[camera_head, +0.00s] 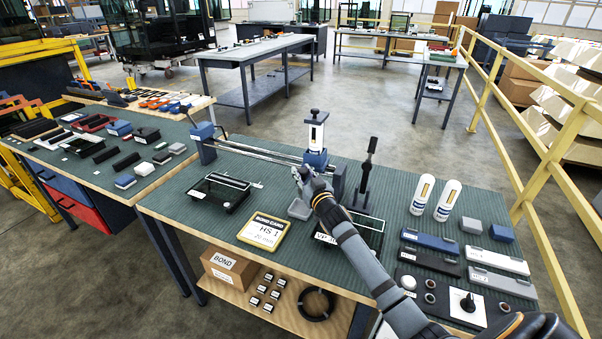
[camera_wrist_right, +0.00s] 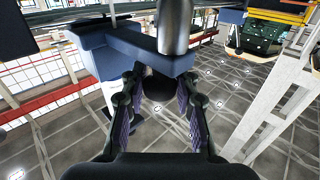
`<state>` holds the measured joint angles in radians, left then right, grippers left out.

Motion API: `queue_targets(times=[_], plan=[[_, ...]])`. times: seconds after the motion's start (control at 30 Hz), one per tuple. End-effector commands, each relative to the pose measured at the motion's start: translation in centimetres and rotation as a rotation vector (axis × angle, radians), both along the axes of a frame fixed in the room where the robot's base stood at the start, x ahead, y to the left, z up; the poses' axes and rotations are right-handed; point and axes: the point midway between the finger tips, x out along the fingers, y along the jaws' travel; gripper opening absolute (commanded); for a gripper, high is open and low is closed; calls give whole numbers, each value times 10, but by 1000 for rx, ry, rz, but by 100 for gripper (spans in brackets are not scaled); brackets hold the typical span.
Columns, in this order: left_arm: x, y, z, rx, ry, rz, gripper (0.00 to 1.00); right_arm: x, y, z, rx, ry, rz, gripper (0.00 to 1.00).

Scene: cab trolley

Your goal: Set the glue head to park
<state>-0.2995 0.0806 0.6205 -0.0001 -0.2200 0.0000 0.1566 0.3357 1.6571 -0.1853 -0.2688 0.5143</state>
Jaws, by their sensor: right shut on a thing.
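The glue head (camera_head: 316,140), a blue carriage with an upright white cartridge, sits near the right end of a metal rail (camera_head: 255,150) on the green bench. My right gripper (camera_head: 302,180) is at its near side, low in front of the carriage. In the right wrist view, my gripper's fingers (camera_wrist_right: 158,112) stand on both sides of a dark round knob (camera_wrist_right: 158,86) under a blue block (camera_wrist_right: 140,48). The gripper is shut on this knob; the exact contact is partly hidden. No park marking is readable. My left gripper is not in view.
A blue end block (camera_head: 203,138) stands at the rail's left end. A black lever stand (camera_head: 366,175) is right of the head. A yellow bond card (camera_head: 263,231), a black tray (camera_head: 222,190) and two white cartridges (camera_head: 422,194) lie or stand nearby.

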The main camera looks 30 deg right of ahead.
Motion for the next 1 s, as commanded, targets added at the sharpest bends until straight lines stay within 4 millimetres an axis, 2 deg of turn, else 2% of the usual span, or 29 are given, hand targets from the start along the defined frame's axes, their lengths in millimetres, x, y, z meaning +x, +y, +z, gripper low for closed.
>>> queue_targets(times=[0.03, 0.33, 0.37, 0.5, 0.53, 0.83, 0.93, 1.0], plan=[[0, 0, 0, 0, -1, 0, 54, -2, -1, -7, 0, 14, -3, 0], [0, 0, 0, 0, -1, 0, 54, -2, -2, -8, -2, 16, -5, 0], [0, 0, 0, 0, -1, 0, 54, -2, -2, -8, -2, 17, -5, 32], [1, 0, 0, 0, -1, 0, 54, -1, -2, -6, -3, 13, -4, 51], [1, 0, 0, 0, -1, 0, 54, -1, -2, -6, -3, 12, -4, 54], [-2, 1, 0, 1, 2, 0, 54, -3, -1, -3, -4, 7, -2, 54], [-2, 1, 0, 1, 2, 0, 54, -13, 0, -4, -7, 9, -2, 54], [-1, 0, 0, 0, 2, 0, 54, -27, 2, -4, -7, 9, -1, 54]])
